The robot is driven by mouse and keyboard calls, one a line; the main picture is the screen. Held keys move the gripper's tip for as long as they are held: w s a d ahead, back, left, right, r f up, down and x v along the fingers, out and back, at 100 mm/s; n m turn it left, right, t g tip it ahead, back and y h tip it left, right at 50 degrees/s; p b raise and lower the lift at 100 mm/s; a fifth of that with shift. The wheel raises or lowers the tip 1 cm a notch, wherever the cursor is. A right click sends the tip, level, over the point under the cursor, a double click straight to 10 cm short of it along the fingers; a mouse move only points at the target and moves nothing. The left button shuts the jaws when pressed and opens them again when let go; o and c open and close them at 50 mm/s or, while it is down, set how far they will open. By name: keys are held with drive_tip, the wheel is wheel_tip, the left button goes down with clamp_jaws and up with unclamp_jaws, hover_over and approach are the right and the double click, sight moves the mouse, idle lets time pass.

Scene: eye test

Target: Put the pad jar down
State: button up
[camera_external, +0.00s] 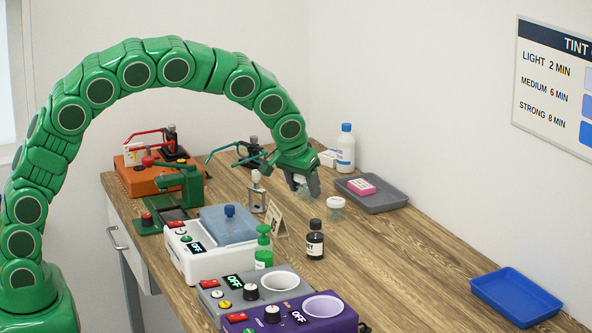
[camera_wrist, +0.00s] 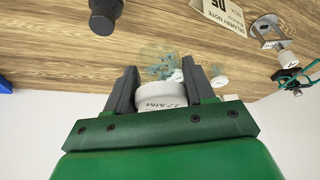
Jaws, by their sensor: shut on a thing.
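My gripper (camera_external: 304,187) is shut on the pad jar, a small jar with a white lid. In the wrist view the lid (camera_wrist: 161,102) sits between the two dark fingers, with partly hidden lettering that seems to end in "MM". Clear shapes with teal bits (camera_wrist: 160,60) show beyond the lid; I cannot tell how much of this is the held jar's body. In the external view the fingers mostly hide the held jar. It hangs low over the wooden table (camera_external: 400,250); any gap beneath is unclear.
Another clear jar with a white lid (camera_external: 336,204) stands just right of my gripper. A dark bottle (camera_external: 315,240) is in front, a note card (camera_external: 277,221) front left. A grey tray (camera_external: 383,203) with a pink box lies behind right. The table's right middle is clear, before a blue tray (camera_external: 515,295).

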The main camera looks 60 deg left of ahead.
drive_tip(key=shift+w+d, duration=0.1)
drive_tip(key=shift+d, duration=0.75)
drive_tip(key=shift+w+f, duration=0.15)
drive_tip(key=shift+w, duration=0.2)
drive_tip(key=w+f, duration=0.3)
drive_tip(key=w, duration=0.5)
approach(361, 236)
drive_tip(key=shift+w+a+f, duration=0.5)
drive_tip(key=shift+a+f, duration=0.1)
drive_tip(key=shift+f, duration=0.2)
drive_tip(key=shift+w+f, duration=0.35)
drive_tip(key=shift+f, duration=1.65)
drive_tip(key=shift+f, duration=0.15)
drive_tip(key=o, duration=1)
drive_tip(key=shift+o, duration=0.2)
